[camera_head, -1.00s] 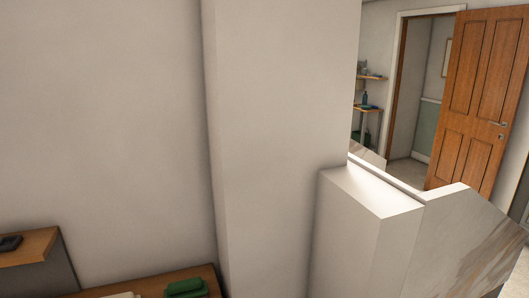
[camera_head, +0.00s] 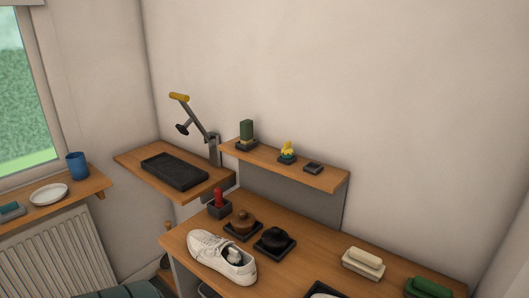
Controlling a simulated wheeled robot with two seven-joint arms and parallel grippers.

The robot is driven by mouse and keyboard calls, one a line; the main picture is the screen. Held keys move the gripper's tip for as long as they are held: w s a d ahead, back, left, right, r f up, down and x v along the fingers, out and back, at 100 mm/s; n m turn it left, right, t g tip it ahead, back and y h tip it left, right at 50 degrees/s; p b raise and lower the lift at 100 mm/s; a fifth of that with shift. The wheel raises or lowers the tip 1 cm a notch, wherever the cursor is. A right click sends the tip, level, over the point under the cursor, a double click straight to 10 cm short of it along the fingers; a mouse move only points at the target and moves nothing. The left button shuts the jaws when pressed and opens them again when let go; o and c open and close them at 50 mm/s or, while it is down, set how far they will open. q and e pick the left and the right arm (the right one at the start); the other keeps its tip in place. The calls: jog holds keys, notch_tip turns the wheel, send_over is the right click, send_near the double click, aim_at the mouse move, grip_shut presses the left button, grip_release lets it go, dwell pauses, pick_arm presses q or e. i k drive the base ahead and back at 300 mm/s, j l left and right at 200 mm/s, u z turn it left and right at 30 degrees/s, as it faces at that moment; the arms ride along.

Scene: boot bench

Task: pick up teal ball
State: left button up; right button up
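I do not see a teal ball in the head view. A small teal item (camera_head: 9,208) lies on the windowsill at the left edge. It looks flat rather than round and is partly cut off by the frame. Neither of my grippers is in view.
A wooden bench (camera_head: 310,252) holds a white shoe (camera_head: 215,255), dark trays with round items, and cream and green blocks. A small shelf (camera_head: 325,180) stands above it. A corner shelf carries a black tray (camera_head: 174,171). The windowsill holds a blue cup (camera_head: 77,166) and white dish (camera_head: 48,194).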

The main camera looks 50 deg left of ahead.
aim_at(288, 157)
jog(key=u, duration=1.5)
jog(key=j+z, duration=0.1)
